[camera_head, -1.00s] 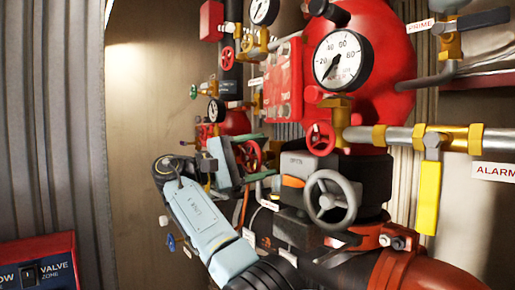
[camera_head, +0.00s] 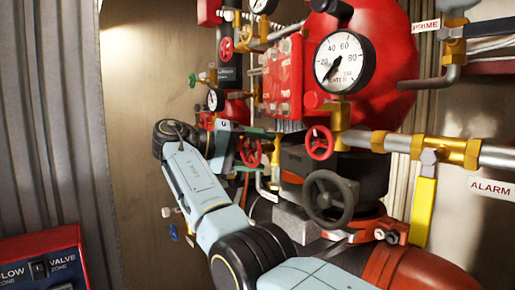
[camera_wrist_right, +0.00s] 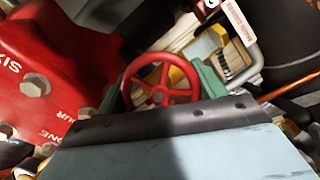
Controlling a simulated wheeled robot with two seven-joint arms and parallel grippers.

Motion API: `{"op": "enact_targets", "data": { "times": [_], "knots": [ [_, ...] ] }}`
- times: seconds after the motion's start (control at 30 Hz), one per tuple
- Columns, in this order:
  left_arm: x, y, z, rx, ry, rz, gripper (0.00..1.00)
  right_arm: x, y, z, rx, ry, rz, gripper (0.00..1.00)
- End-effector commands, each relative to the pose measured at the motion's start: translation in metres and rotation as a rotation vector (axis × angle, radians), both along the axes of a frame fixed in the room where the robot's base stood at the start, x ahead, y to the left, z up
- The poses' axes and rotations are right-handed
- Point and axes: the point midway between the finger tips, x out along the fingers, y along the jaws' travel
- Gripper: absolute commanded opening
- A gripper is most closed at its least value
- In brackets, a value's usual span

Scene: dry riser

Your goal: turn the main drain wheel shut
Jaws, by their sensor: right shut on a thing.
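A small red spoked wheel (camera_head: 249,152) stands among the pipework in the middle of the head view. The same red wheel (camera_wrist_right: 160,83) is in the middle of the right wrist view. I take it for the main drain wheel, but the nearby tag cannot be read. My right gripper (camera_wrist_right: 162,88) has its green fingers at the wheel's left and right sides and is shut on it. In the head view my right gripper (camera_head: 244,140) reaches the wheel from the left, and its wrist hides part of the fittings behind. My left gripper is not in view.
A larger dark handwheel (camera_head: 331,195) is close to the right of my arm. Another red wheel (camera_head: 319,143) is above it. A white gauge (camera_head: 345,63), a yellow lever (camera_head: 423,212) and a red panel (camera_head: 40,262) stand around. The wall at left is bare.

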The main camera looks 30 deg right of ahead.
Motion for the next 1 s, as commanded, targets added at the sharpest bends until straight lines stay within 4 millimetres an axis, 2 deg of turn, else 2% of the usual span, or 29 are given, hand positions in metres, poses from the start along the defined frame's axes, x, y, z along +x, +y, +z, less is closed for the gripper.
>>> {"op": "enact_targets", "data": {
  "times": [0.37,1.0],
  "knots": [
    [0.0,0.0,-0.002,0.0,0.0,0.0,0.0,0.001,0.0,-0.003,0.029,-0.359,0.001,0.46],
    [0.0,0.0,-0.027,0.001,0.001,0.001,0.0,0.004,0.0,-0.006,0.076,-0.959,0.0,0.46]
  ]
}}
